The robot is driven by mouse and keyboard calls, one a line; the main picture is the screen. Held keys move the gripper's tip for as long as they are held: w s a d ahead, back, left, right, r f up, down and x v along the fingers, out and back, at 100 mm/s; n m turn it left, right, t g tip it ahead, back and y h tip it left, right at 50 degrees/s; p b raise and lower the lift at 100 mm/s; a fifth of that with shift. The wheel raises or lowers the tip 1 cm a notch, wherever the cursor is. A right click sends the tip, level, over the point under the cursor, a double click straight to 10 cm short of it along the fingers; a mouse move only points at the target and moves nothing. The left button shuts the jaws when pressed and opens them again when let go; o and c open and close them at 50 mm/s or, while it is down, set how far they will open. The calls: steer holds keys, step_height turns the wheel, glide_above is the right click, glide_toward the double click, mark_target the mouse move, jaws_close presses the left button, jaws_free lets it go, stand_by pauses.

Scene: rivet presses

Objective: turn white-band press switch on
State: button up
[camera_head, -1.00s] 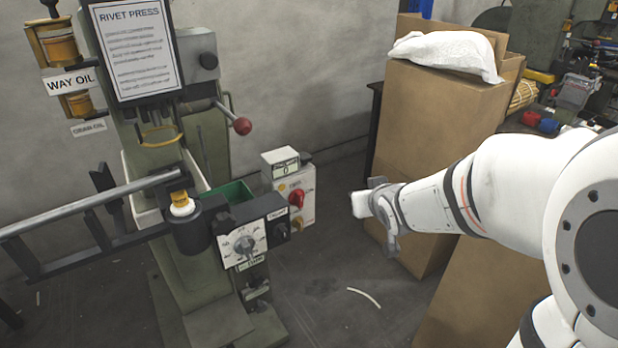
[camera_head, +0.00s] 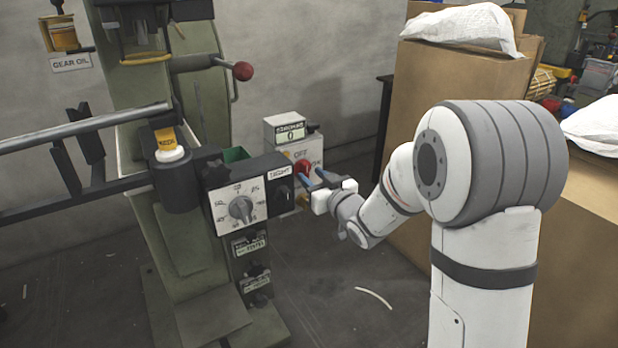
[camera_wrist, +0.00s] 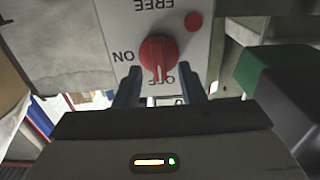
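The red rotary switch (camera_wrist: 157,58) is on a white box (camera_head: 287,137) at the press's right side. In the wrist view its lettering is upside down, and its white mark points down to OFF, with ON to the left. My gripper (camera_wrist: 159,82) is open; its two blue fingers are to either side of the switch's lower end, with a gap on each side. In the head view the gripper (camera_head: 314,176) is in front of the switch (camera_head: 303,167) and partly hides it.
A panel with a grey dial (camera_head: 241,209) is left of my gripper. A lever with a red ball (camera_head: 242,71) is above. A cardboard box (camera_head: 450,90) with a white sack (camera_head: 465,27) stands to the right. A red button (camera_wrist: 193,21) is near the switch.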

mark_target(305, 171)
steer(key=shift+x, duration=1.3)
jaws_close()
